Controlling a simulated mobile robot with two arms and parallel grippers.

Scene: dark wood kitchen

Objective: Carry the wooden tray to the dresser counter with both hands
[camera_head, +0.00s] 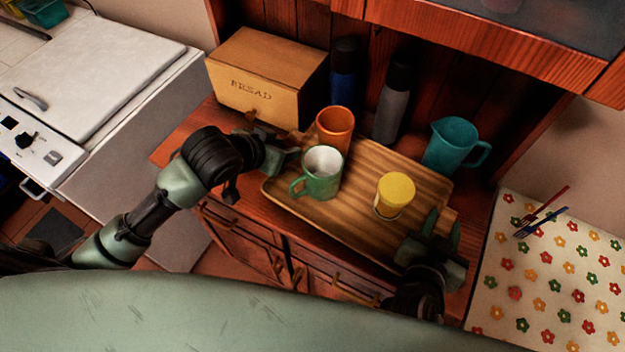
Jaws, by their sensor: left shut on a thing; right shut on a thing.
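The wooden tray (362,198) is over the dresser counter (187,131); I cannot tell whether it rests on the wood or hangs just above. On it stand an orange cup (335,127), a green mug (321,176) and a yellow-topped container (395,195), all upright. My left gripper (284,150) is shut on the tray's left end, its fingertips partly hidden. My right gripper (440,226) is shut on the tray's right end, near the front corner.
A bread box (266,80), a blue bottle (344,75) and a grey bottle (392,100) stand behind the tray. A teal pitcher (449,146) is close to its back right. A flowered cloth (550,270) with forks lies right. A white stove (95,75) stands left.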

